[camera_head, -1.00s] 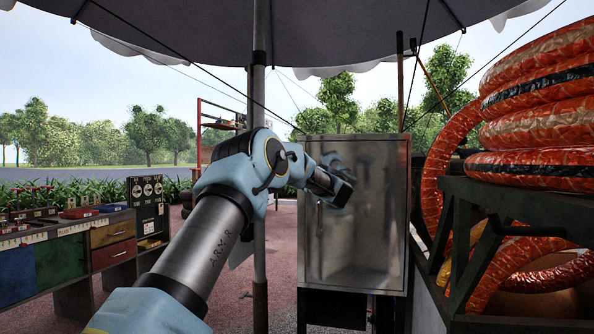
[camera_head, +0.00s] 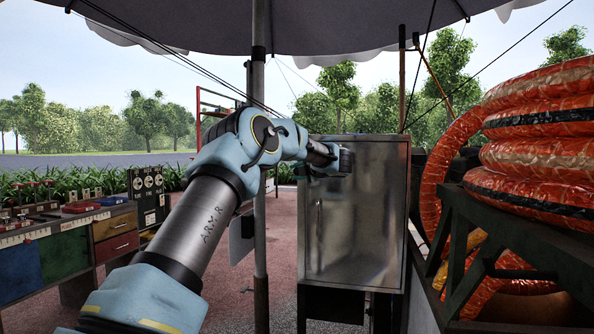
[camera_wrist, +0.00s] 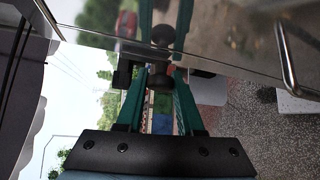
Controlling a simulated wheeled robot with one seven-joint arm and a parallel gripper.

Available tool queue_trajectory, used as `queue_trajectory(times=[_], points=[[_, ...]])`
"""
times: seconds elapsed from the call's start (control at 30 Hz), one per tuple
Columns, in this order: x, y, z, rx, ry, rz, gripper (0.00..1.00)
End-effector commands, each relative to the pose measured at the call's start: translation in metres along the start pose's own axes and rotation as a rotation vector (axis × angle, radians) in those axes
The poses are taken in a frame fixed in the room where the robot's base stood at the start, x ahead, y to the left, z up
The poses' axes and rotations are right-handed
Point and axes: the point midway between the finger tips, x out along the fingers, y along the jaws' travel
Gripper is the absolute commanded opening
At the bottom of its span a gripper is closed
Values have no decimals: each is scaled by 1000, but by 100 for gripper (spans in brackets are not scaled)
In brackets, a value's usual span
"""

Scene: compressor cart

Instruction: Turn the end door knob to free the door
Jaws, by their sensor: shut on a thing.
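The end door (camera_head: 365,225) is a grey metal panel on a box-like cabinet and looks shut in the head view. My gripper (camera_head: 346,160) is at the upper left of this door. In the wrist view, the green fingers of my gripper (camera_wrist: 158,78) point at the shiny door (camera_wrist: 220,38). They are shut on a small dark round knob (camera_wrist: 160,82) at the door face. The knob's reflection shows in the metal just above it. In the head view my gripper hides the knob. How far the knob is turned cannot be told.
A metal pull handle (camera_head: 319,218) is on the door's left side, below my gripper. A pole (camera_head: 260,230) stands left of the cabinet. Orange hoses (camera_head: 545,130) on a dark rack are at the right. A bench with drawers (camera_head: 115,245) is at the left.

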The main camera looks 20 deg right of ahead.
Motion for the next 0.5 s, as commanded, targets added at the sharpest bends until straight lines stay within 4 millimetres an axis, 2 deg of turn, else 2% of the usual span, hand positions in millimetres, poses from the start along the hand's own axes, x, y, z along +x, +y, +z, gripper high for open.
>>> queue_trajectory(times=[0.43,0.47,0.5], points=[[1,-1,-1,-6,3,-7,0],[1,-1,-1,-6,3,-7,40],[1,-1,-1,-6,3,-6,44]])
